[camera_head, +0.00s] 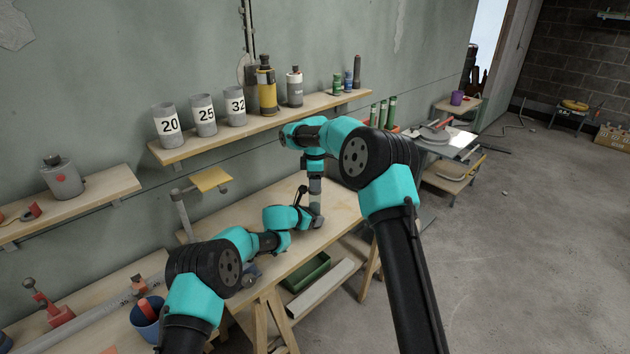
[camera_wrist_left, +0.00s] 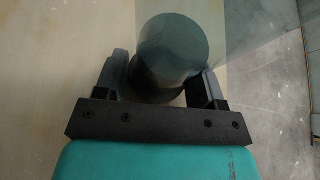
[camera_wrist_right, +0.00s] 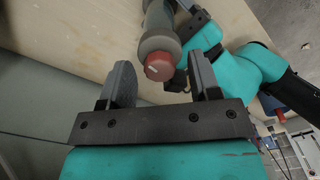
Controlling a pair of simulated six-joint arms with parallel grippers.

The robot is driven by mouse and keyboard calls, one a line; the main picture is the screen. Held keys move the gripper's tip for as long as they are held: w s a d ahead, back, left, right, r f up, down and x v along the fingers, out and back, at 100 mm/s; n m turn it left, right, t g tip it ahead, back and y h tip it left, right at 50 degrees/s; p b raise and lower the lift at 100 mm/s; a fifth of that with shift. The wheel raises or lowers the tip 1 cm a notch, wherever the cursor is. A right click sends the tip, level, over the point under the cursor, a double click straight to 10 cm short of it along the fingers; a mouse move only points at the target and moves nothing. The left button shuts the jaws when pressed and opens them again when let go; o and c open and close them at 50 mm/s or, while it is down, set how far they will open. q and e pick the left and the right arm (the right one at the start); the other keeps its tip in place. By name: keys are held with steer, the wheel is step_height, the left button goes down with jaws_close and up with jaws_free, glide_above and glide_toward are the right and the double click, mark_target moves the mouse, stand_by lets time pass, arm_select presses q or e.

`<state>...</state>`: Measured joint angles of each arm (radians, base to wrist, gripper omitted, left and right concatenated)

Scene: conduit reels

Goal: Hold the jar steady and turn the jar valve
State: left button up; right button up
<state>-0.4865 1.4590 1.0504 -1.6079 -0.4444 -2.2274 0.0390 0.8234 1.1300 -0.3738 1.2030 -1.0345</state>
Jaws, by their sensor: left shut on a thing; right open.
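The grey jar (camera_head: 316,203) stands upright on the wooden workbench in the head view. Its red valve knob (camera_wrist_right: 159,67) with a white line shows end-on in the right wrist view, with the grey body (camera_wrist_right: 157,42) behind it. My left gripper (camera_head: 314,221) is shut on the jar low down; in the left wrist view its fingers (camera_wrist_left: 165,82) flank the dark round body (camera_wrist_left: 174,45). The knob is hidden in the head view.
A wall shelf (camera_head: 190,147) behind holds numbered grey cups and bottles. A small yellow plate on a stand (camera_head: 211,179) is left of the jar. A green bin (camera_head: 307,272) sits below the bench (camera_head: 240,212). Bare bench lies left of the jar.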

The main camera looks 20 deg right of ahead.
steer(key=c, duration=0.9)
steer(key=shift+c, duration=0.2)
steer(key=shift+m, duration=1.5)
steer(key=o, duration=0.9)
steer(key=shift+o, duration=0.2)
step_height(320, 180, up, 12)
